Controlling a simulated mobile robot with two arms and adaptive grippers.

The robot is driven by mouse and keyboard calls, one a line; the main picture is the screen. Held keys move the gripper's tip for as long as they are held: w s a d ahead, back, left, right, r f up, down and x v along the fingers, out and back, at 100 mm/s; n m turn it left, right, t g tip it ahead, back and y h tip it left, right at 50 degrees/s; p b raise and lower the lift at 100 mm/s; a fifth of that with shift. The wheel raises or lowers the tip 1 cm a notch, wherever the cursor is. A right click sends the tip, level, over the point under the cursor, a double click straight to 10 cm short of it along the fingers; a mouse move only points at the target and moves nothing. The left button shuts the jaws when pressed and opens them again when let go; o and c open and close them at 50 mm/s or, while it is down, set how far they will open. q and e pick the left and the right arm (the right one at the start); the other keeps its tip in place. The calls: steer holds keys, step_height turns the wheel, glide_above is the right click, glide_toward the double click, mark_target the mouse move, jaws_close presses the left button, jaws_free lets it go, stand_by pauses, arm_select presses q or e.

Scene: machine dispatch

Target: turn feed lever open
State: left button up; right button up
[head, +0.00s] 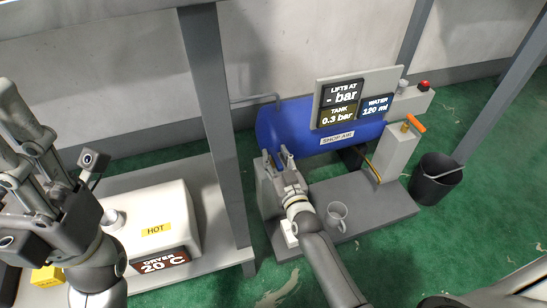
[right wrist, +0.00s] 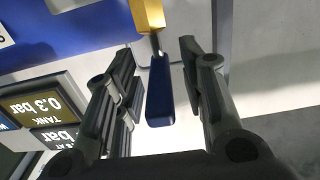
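A lever with a blue handle (right wrist: 158,98) and a brass-coloured fitting (right wrist: 148,15) shows in the right wrist view. The blue handle lies in the gap between the fingers of my right gripper (right wrist: 163,95), with space on both sides. My right gripper is open. In the head view my right gripper (head: 277,156) is at the left end of the blue SHOP AIR tank (head: 285,125), and the blue lever is hidden there. My left gripper (head: 50,135) is open and empty at the left edge of the head view.
A second, orange lever (head: 415,123) is on a grey post (head: 396,153) at the right. A display panel (head: 329,88) reads tank 0.3 bar. A clear mug (head: 337,215) stands on the grey base (head: 370,200). A HOT dryer (head: 150,215) and a black bucket (head: 434,181) flank the station.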

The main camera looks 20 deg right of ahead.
steer(key=shift+w, duration=1.15)
jaws_close()
